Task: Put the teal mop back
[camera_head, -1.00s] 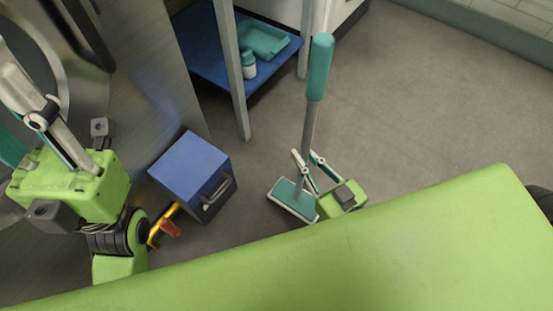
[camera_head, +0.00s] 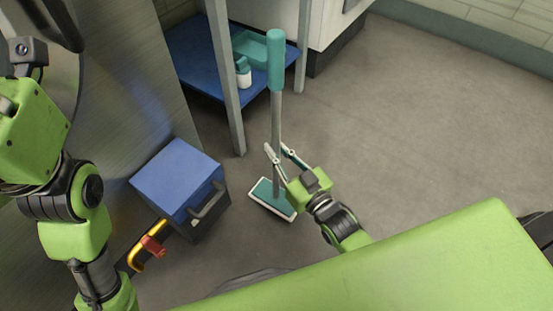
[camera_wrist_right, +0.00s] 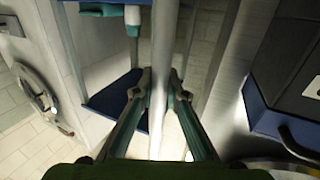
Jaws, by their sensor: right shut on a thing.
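The teal mop (camera_head: 276,115) stands nearly upright on the floor. It has a teal grip at the top, a grey pole, and a flat teal-and-white head (camera_head: 272,198). My right gripper (camera_head: 276,149) is shut on the grey pole, low above the head. In the right wrist view the pole (camera_wrist_right: 161,65) runs between the two fingers (camera_wrist_right: 158,90). Only the green body of my left gripper (camera_head: 30,130) shows at the left edge; its fingers are out of the picture.
A blue-lidded box (camera_head: 178,178) stands left of the mop, beside a yellow-and-red object (camera_head: 148,248). A rack with a blue shelf (camera_head: 200,60) holds a teal tray (camera_head: 252,48) and a white bottle (camera_head: 243,75). Open floor lies to the right.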

